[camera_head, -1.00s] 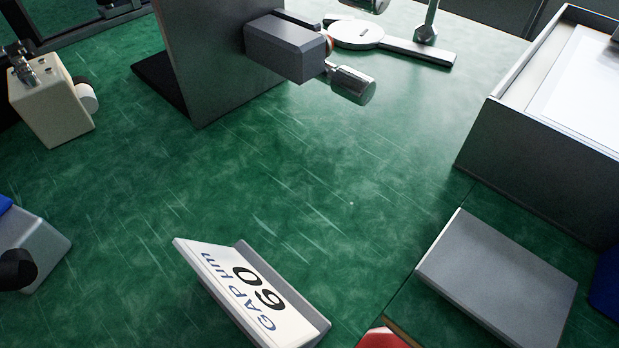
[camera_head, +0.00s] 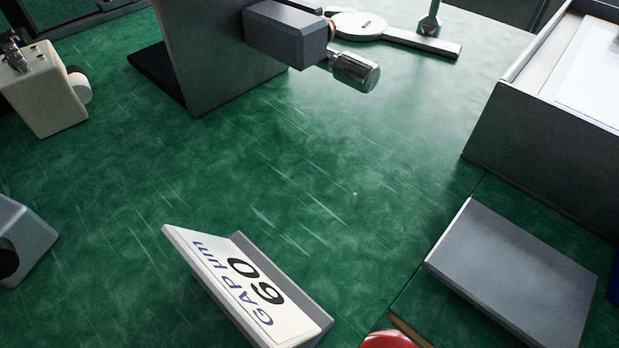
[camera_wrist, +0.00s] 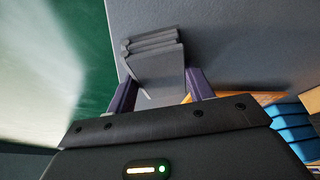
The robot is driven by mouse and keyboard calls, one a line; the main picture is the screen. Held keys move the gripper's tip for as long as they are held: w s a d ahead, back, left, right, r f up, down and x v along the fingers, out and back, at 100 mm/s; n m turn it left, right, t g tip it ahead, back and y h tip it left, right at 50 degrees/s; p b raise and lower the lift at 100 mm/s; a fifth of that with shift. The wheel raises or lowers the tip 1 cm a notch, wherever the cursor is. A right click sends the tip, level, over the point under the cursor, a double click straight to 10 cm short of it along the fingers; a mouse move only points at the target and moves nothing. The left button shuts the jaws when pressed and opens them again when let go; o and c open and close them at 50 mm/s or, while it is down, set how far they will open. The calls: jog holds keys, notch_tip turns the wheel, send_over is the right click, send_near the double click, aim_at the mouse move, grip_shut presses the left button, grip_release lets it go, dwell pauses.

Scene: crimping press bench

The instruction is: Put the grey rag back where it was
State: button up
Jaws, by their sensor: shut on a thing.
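The grey rag (camera_wrist: 153,62) shows in the wrist view as a folded, layered bundle. My gripper (camera_wrist: 160,92) is shut on it, with one purple finger on each side. The rag sticks out beyond the fingertips, over or against a flat grey surface (camera_wrist: 235,40). I cannot tell whether the rag touches that surface. In the head view a grey slab (camera_head: 515,268) lies on the green bench at the lower right. Neither my gripper nor the rag is seen in the head view.
A "GAP µm 60" sign (camera_head: 250,288) stands at the bottom middle. A grey open box (camera_head: 540,140) is at the right, a press with a knob (camera_head: 355,70) at the top. Blue stacked items (camera_wrist: 292,125) show in the wrist view. The middle of the bench is clear.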

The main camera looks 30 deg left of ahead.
jog(key=shift+f, duration=0.1)
jog(key=o, duration=0.9)
jog(key=p+v, duration=0.1)
jog(key=v, duration=1.1)
jog(key=shift+a, duration=0.1)
